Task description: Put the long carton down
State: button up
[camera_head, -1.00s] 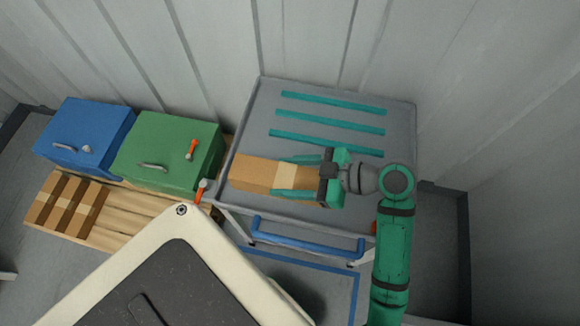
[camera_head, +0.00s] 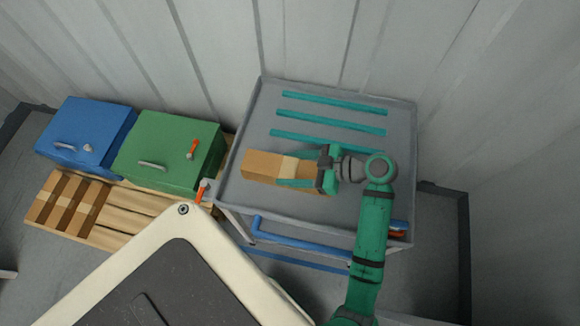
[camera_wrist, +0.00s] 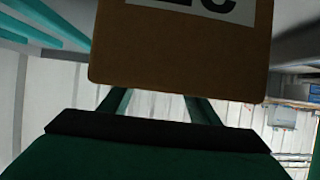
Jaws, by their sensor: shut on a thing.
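The long carton (camera_head: 262,165) is brown with a paler tape band. It lies lengthwise left to right over the grey cart top (camera_head: 247,121), in front of the teal strips. My gripper (camera_head: 298,169) comes from the right and is shut on the carton's right part, one finger on each long side. In the wrist view the carton (camera_wrist: 180,50) fills the upper middle, with part of a printed label at the top. I cannot tell whether its underside touches the cart top.
Teal strips (camera_head: 329,118) lie across the back of the cart top. A blue handle (camera_head: 300,240) runs along the cart's front.

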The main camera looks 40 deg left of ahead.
jog(key=o, duration=1.3)
jog(key=shift+f, duration=0.1)
jog(key=v, duration=1.1)
jog(key=shift+w+d+r, duration=0.15)
jog(key=shift+d+r, duration=0.1)
jog(key=shift+r, duration=0.05)
jog(key=shift+w+d, duration=0.1)
jog(key=shift+d, duration=0.05)
